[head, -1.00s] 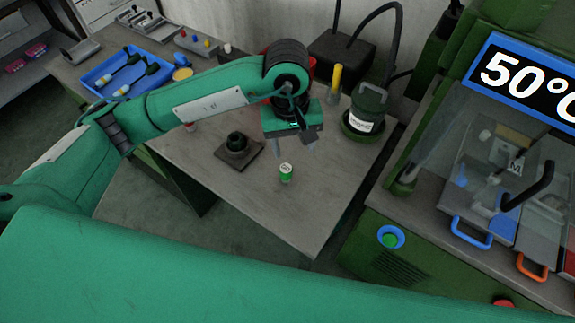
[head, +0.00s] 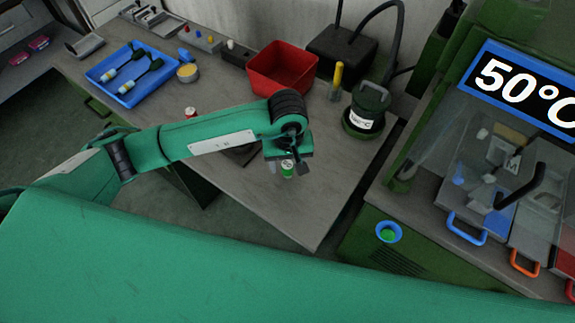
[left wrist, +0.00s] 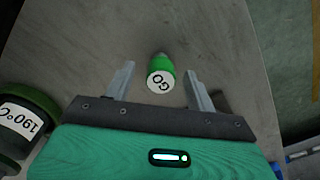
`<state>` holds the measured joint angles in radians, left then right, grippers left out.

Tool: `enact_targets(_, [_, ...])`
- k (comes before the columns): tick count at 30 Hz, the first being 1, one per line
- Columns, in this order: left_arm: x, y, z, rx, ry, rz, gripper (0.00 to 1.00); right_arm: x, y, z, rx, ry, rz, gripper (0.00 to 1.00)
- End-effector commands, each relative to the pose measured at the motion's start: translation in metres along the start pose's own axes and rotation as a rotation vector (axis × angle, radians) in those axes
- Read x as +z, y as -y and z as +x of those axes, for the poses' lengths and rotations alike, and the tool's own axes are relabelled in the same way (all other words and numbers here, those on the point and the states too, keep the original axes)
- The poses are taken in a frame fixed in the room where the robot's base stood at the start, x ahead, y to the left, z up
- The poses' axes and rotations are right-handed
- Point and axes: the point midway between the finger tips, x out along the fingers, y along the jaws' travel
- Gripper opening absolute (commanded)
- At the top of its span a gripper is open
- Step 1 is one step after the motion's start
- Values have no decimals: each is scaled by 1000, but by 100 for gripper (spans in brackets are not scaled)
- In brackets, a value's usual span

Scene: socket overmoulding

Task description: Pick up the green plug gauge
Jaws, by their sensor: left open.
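The green plug gauge (head: 287,169) stands on the grey bench near its front edge. In the left wrist view the gauge (left wrist: 161,74) shows its white top marked "GO" and its green side. My left gripper (head: 286,171) is at the gauge, pointing down. In the left wrist view my left gripper (left wrist: 158,80) is open, with one finger on each side of the gauge and gaps between. Whether the fingertips are level with the gauge is hard to tell. My right gripper is not in view.
A dark square base (head: 241,152) is partly hidden behind my left arm. A red bin (head: 282,72), a blue tray (head: 128,75) and a green pot marked with a temperature (head: 366,112) stand farther back. The green machine (head: 405,240) is at right.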

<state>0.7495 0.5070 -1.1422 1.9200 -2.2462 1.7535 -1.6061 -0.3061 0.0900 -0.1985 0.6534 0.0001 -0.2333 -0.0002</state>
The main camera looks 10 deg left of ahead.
Motion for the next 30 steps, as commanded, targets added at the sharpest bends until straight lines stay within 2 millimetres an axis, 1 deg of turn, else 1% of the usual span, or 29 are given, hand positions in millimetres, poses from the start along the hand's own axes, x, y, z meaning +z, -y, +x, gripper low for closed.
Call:
enact_targets(1, [2,1,4,-2,3,-1,56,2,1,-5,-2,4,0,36])
enact_targets(3, [2,1,14,-1,4,-2,56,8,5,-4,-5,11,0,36])
enact_targets(6, [1,1,24,0,2,0,56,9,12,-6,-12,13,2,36])
enact_targets(9, [1,1,28,0,0,-1,56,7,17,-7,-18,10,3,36])
enact_targets(14, [0,1,28,1,-1,0,56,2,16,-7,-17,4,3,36])
enact_targets(15, [0,1,28,1,-1,0,54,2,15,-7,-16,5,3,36])
enact_targets(17, [0,1,28,1,-1,0,42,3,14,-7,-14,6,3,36])
enact_targets(21, [0,1,28,0,-1,0,15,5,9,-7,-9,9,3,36])
enact_targets(23, [0,1,28,0,-1,0,4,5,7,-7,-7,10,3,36])
enact_targets(30, [0,1,27,1,-1,0,4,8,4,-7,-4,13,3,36])
